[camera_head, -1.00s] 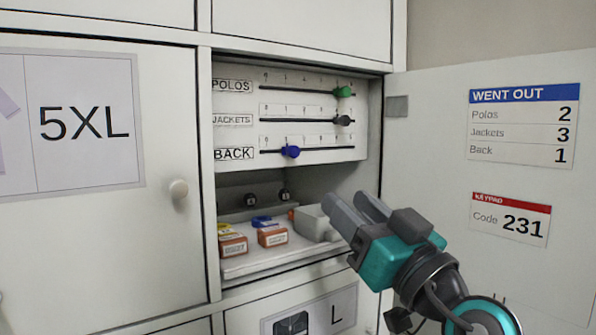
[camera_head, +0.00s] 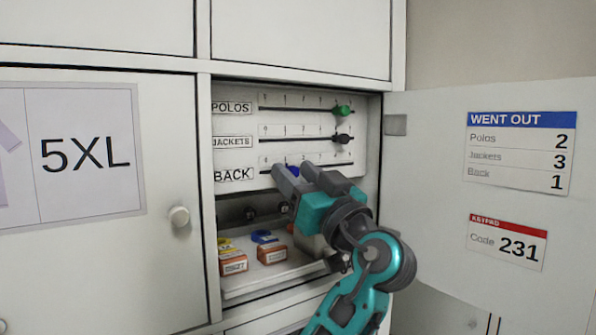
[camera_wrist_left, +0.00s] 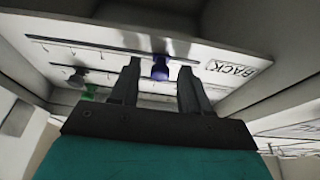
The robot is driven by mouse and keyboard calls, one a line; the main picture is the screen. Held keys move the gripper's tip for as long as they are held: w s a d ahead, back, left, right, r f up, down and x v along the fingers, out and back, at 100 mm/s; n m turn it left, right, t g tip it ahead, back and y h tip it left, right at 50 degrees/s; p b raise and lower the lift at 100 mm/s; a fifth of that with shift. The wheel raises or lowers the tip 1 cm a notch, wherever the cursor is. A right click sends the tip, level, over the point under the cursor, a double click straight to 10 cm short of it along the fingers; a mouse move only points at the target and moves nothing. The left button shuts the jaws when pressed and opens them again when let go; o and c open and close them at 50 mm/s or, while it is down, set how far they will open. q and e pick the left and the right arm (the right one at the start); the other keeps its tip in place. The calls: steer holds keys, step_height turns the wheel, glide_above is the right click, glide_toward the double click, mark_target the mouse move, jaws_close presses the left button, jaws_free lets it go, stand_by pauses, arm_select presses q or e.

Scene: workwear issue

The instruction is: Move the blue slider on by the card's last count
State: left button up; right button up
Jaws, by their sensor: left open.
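The blue slider (camera_head: 291,170) is on the lowest scale, labelled BACK, and is partly hidden behind my left gripper (camera_head: 291,172) in the head view. In the left wrist view the blue slider (camera_wrist_left: 160,68) shows between the two open fingers of my left gripper (camera_wrist_left: 160,82), with a gap on each side. The card (camera_head: 520,152) on the open door is headed WENT OUT. It reads Polos 2, Jackets 3, Back 1; the last count is 1. My right gripper is not in view.
The green slider (camera_head: 342,110) and dark slider (camera_head: 342,138) are on the scales above. Below stands a shelf with small boxes (camera_head: 272,253). A KEYPAD card (camera_head: 508,242) reads Code 231. Cabinet walls bound the opening closely.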

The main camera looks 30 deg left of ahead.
arm_select(q)
jaws_close()
stand_by(0.5)
